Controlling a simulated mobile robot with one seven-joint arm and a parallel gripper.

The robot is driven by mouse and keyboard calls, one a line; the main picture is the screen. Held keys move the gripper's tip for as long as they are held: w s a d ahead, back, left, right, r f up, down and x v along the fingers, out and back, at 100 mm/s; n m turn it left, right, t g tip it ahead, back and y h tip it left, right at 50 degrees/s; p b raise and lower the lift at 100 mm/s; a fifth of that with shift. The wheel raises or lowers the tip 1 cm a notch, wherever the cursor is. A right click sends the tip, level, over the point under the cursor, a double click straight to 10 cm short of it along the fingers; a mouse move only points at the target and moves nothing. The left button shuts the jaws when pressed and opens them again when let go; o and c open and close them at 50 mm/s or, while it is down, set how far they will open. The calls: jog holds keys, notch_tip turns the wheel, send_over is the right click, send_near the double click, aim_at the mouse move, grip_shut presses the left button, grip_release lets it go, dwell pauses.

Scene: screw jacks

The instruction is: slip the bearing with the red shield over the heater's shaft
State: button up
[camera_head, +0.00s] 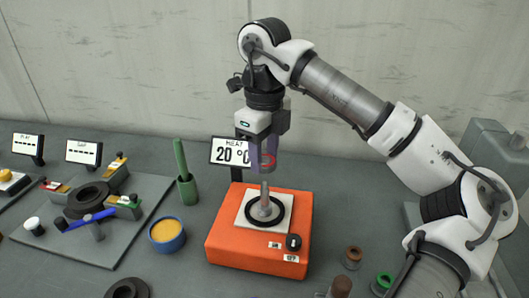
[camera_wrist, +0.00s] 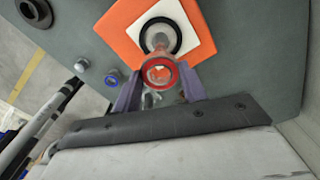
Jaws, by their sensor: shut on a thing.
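The heater is an orange box (camera_head: 235,240) with a white top plate (camera_head: 243,220); it also shows in the wrist view (camera_wrist: 125,18). A grey upright shaft (camera_head: 265,193) rises from the plate, with a black ring (camera_head: 281,212) around its foot. My gripper (camera_head: 264,160) is shut on the red-shield bearing (camera_head: 267,154), just above the shaft's top. In the wrist view the bearing (camera_wrist: 160,61) sits between the purple fingers of my gripper (camera_wrist: 160,86), roughly in line with the shaft. The fingers hide part of the bearing in the head view; whether it touches the shaft is unclear.
A green holder (camera_head: 187,190) and a blue pot (camera_head: 167,235) stand to the left, beside a grey fixture plate (camera_head: 95,250). A brown ring (camera_head: 352,256) and a green ring (camera_head: 383,283) lie front right.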

aim_at(265, 182)
jog(key=shift+f+b, duration=3.85)
jog(key=shift+f, duration=1.4)
jog(key=o, duration=1.1)
notch_tip(265, 182, up, 14)
